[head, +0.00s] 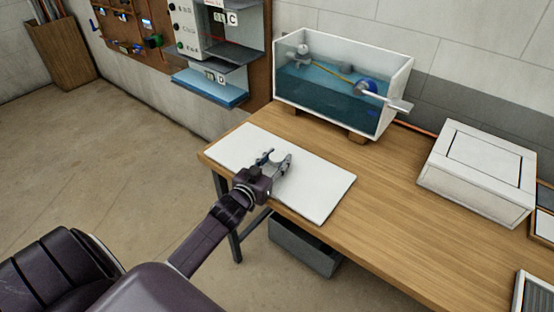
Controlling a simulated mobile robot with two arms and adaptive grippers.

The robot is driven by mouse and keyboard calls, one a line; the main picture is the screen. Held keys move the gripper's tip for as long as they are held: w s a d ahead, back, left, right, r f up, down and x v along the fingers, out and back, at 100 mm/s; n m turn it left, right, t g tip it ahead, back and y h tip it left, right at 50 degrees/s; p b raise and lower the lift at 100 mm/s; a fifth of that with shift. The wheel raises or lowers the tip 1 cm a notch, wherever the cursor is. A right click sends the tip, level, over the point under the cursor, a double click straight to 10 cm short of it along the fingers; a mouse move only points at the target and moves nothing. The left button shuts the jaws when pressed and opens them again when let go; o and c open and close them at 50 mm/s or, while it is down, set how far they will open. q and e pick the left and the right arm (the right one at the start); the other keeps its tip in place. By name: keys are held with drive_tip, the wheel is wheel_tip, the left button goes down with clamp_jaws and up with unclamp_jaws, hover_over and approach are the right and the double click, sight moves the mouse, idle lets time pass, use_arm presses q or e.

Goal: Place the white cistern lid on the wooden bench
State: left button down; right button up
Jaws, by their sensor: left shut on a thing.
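The white cistern lid (325,188) is a flat white panel at the left end of the wooden bench (390,218). It looks flat on or just above the bench top, close to the front edge; I cannot tell whether it touches. My left gripper (277,160) is over the middle of the lid and shut on it. The gripped part is hidden by the fingers. The open cistern (343,85), with blue water and a float inside, stands behind the lid on wooden blocks. My right gripper is not in view.
A white box (480,165) stands at the bench's right. Framed items (543,226) lie at the far right edge. A dark grey bin (303,248) is under the bench. A wall panel with a blue shelf (210,87) is behind left. The bench's middle is clear.

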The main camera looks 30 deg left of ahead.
use_arm(q)
drive_tip(key=shift+r, duration=0.1)
drive_tip(key=c, duration=1.3)
unclamp_jaws()
drive_tip(key=shift+f, duration=0.2)
drive_tip(key=shift+r, duration=0.15)
drive_tip(key=v, duration=1.2)
drive_tip(key=shift+a, duration=0.1)
